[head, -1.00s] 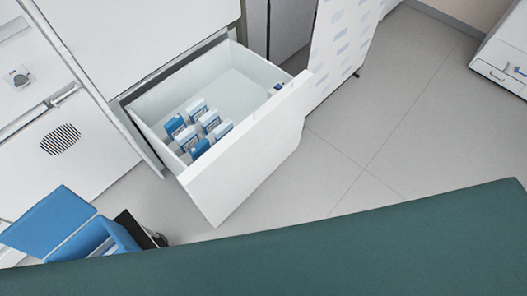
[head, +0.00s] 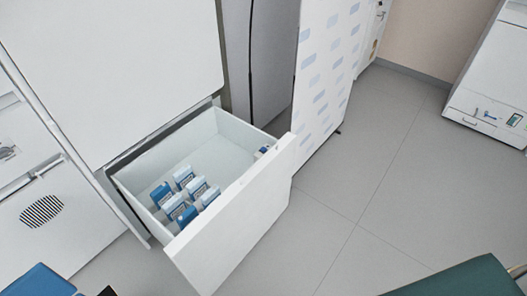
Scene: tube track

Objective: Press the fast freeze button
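I cannot make out a fast freeze button in the head view. A tall white appliance (head: 120,60) stands at the left of centre, its front plain. Its lower drawer (head: 232,222) is pulled open. Several blue-and-white packs (head: 186,196) stand in the drawer, and another small white-and-blue item (head: 262,150) is at its right end. Neither gripper can be made out; a blue shape and a dark shape are cut off at the lower left edge.
A white unit with a dark oval grille (head: 42,209) stands at the left. A patterned white panel (head: 325,75) is right of the drawer. A white machine (head: 492,90) stands at the far right. Grey floor (head: 375,190) is clear between. A dark green surface (head: 465,281) shows at lower right.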

